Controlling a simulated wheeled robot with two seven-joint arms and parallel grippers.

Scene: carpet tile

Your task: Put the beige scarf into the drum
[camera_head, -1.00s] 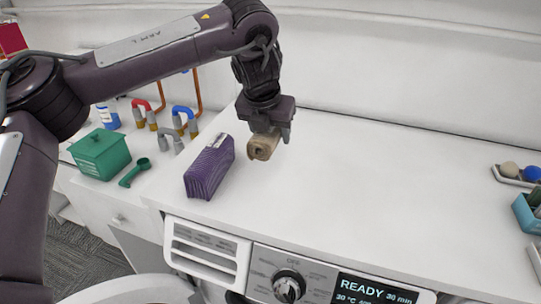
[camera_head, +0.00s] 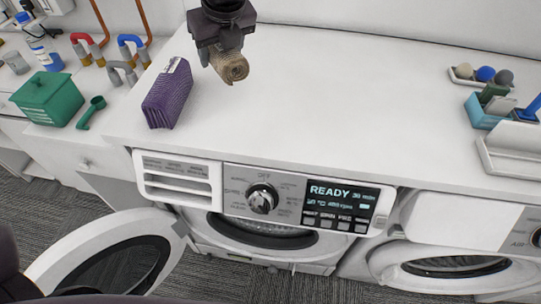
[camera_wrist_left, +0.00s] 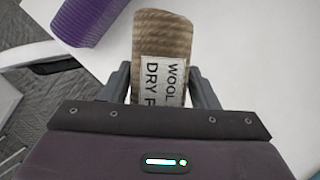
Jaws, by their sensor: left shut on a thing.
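The beige scarf (camera_head: 232,68) is a rolled bundle held by my left gripper (camera_head: 226,52) above the white counter, right of a purple folded cloth. In the left wrist view the scarf (camera_wrist_left: 163,35) sits between the two fingers of my left gripper (camera_wrist_left: 165,85), with a label reading "WOOL DRY F" and more cut off. The drum is inside the left washing machine; its round opening (camera_head: 262,232) shows below the control panel, and its door (camera_head: 112,262) stands swung open at the lower left. The drum's inside is mostly hidden from this angle. My right gripper is out of view.
The purple cloth (camera_head: 168,93) stands on the counter. A green box (camera_head: 48,98) and scoop (camera_head: 91,112) lie at left, near pipes with red and blue handles. Trays and a blue caddy (camera_head: 482,112) are at right. A second machine (camera_head: 455,265) is lower right. The middle counter is clear.

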